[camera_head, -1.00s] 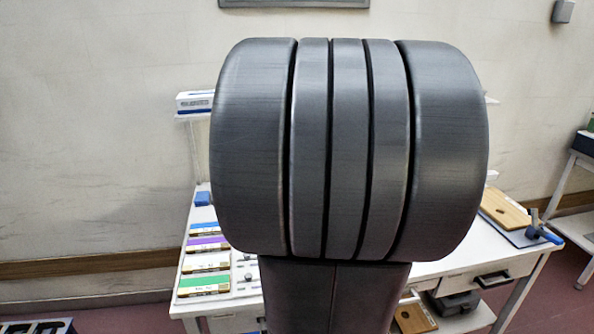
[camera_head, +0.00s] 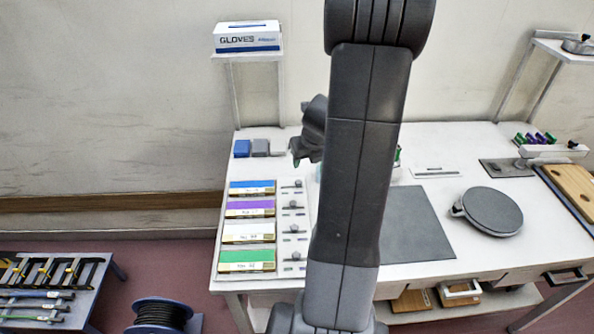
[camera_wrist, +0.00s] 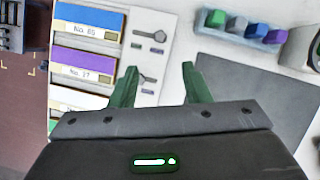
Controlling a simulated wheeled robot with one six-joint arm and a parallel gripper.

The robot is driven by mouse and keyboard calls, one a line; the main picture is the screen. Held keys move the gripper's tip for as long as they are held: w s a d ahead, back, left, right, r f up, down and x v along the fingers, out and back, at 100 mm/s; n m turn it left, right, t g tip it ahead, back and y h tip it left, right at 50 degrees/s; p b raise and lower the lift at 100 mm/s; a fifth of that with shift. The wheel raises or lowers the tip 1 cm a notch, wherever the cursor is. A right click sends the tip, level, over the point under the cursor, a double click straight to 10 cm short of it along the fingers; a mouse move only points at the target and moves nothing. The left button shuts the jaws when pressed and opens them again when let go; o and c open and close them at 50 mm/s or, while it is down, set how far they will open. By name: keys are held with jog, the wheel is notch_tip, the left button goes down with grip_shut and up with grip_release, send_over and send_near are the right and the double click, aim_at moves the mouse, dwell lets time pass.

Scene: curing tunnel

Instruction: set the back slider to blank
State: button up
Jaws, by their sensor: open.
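The panel with colored cards and sliders lies at the left of the white table. The back slider (camera_head: 291,185) sits beside the blue card (camera_head: 252,188); in the wrist view its round grey knob (camera_wrist: 160,36) is at the right end of a short dark track. Small marks lie under the track, too small to read. My gripper (camera_wrist: 160,85) has two green fingers, wide apart and empty, in front of the back slider in the wrist view.
Purple (camera_head: 250,208), white (camera_head: 247,232) and green (camera_head: 246,260) cards, each with a slider, lie nearer the front. Blue and grey blocks (camera_head: 242,148) stand behind the panel. A dark mat (camera_head: 418,225) and round grey plate (camera_head: 490,211) lie right. A glove box (camera_head: 247,37) sits above.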

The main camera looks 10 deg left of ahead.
aim_at(299, 182)
jog(key=b+x, duration=0.3)
jog(key=x, duration=1)
jog(key=shift+w+a+f, duration=0.1)
jog(key=shift+f, duration=0.2)
jog(key=shift+c, duration=0.4)
